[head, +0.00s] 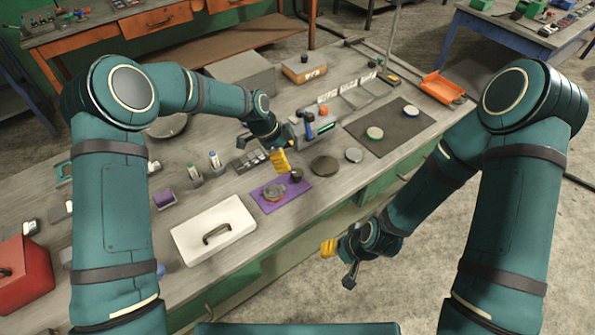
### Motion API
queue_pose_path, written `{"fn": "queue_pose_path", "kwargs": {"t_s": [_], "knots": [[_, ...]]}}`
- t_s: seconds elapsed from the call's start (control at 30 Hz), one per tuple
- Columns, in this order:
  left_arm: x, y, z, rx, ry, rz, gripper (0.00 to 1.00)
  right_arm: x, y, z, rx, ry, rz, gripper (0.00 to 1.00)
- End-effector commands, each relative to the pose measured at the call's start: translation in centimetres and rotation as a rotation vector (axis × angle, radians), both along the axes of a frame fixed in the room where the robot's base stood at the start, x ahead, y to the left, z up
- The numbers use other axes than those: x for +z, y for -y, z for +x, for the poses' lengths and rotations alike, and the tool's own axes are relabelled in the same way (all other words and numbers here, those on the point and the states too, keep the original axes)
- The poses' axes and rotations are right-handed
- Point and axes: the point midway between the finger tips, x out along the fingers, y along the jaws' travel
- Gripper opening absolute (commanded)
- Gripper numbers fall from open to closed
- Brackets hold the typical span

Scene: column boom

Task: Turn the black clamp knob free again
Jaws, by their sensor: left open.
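A small black knob (296,175) shows at the upper right edge of the purple mat (299,194); I take it for the clamp knob, but it is too small to be sure. A round, clear-and-reddish piece (274,192) sits on the mat beside it. My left gripper (280,163) is open, its yellow fingers just up and left of the knob in the picture. Whether they touch it I cannot tell. My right gripper (328,248) hangs off the bench's front edge, away from the knob; its finger gap is not clear.
A white case (213,230) stands left of the mat. A dark round disc (324,166) and a smaller grey disc (354,155) lie right of it. A tool holder (310,130) stands behind. A dark mat (390,132) and an orange tray (441,88) are farther right.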

Motion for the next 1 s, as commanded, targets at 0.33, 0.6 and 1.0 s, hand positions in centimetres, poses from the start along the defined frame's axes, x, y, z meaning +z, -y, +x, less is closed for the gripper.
{"fn": "queue_pose_path", "kwargs": {"t_s": [0.33, 0.6, 1.0], "knots": [[-6.1, 2.5, 0.0, -0.001, -0.002, 0.001, 0.69, 0.2, 0.0, 0.0, 0.000, 0.001, 0.000, 0.47], [-8.1, 3.3, 0.1, 0.001, 0.000, 0.000, 0.69, 0.2, 0.0, 0.0, 0.000, 0.001, 0.001, 0.47], [-8.2, 3.4, 0.1, 0.001, 0.001, 0.000, 0.39, 0.2, 0.0, 0.0, 0.000, 0.001, 0.001, 0.47]]}}
